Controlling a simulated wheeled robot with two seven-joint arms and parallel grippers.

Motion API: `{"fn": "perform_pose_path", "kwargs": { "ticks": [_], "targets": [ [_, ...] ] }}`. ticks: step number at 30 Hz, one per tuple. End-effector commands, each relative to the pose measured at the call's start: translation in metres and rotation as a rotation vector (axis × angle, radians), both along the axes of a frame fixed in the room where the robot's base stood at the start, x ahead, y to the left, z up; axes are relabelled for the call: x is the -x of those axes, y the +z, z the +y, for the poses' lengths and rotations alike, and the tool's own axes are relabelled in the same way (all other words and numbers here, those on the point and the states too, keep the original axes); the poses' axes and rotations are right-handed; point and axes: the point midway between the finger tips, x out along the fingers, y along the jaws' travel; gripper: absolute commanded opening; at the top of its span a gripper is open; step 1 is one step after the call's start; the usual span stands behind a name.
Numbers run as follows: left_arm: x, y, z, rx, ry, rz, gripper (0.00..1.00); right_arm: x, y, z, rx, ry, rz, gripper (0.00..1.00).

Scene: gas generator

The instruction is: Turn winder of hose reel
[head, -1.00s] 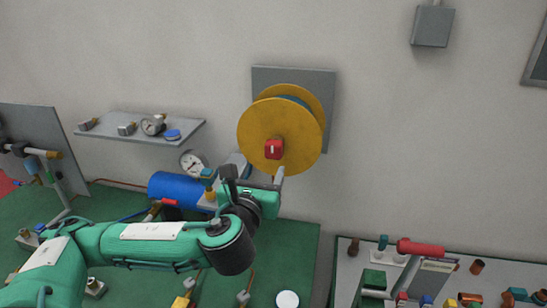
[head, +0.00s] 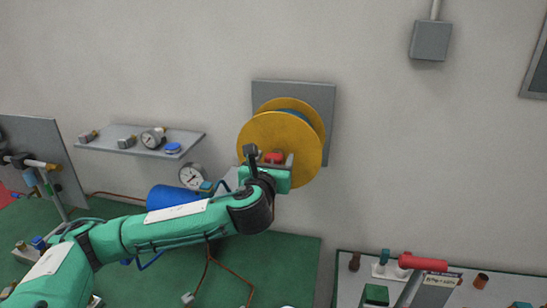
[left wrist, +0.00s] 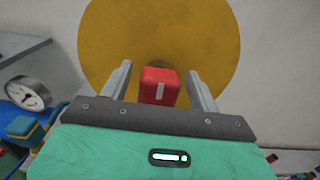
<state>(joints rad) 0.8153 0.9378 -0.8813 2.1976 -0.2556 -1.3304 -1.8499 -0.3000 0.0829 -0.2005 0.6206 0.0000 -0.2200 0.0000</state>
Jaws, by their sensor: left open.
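The hose reel (head: 300,140) is a yellow drum on a grey wall plate (head: 293,91), with a little blue hose behind its front disc. My left gripper (head: 270,155) is open in front of the reel. In the left wrist view, the red winder (left wrist: 159,86) lies between the two open fingers (left wrist: 159,78), with a gap on each side. The yellow disc (left wrist: 160,35) fills the background there. My right gripper is not in view.
A wall shelf (head: 140,143) with gauges and fittings is left of the reel. Another gauge (head: 192,176) and a blue tank (head: 172,197) stand below it. A table (head: 350,265) with a red cylinder (head: 423,262) and several parts is at lower right.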

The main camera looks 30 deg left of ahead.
Motion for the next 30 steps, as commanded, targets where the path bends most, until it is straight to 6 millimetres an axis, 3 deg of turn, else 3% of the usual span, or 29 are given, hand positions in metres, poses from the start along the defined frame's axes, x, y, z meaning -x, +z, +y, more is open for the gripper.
{"fn": "perform_pose_path", "kwargs": {
  "ticks": [7,14,23,30],
  "targets": [
    [-0.0004,-0.0004,0.0,0.0,0.0,0.0,0.62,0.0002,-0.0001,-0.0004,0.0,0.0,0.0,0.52],
    [-0.0003,-0.0004,0.0001,0.0,0.0,0.0,0.17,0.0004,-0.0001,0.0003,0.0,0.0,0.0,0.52],
    [-0.0002,-0.0015,0.0004,0.027,0.0,-0.006,0.17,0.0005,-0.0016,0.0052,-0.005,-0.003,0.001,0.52],
    [0.0,-0.0027,0.0018,0.15,-0.003,-0.038,0.17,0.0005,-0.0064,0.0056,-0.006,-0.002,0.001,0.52]
  ]
}}
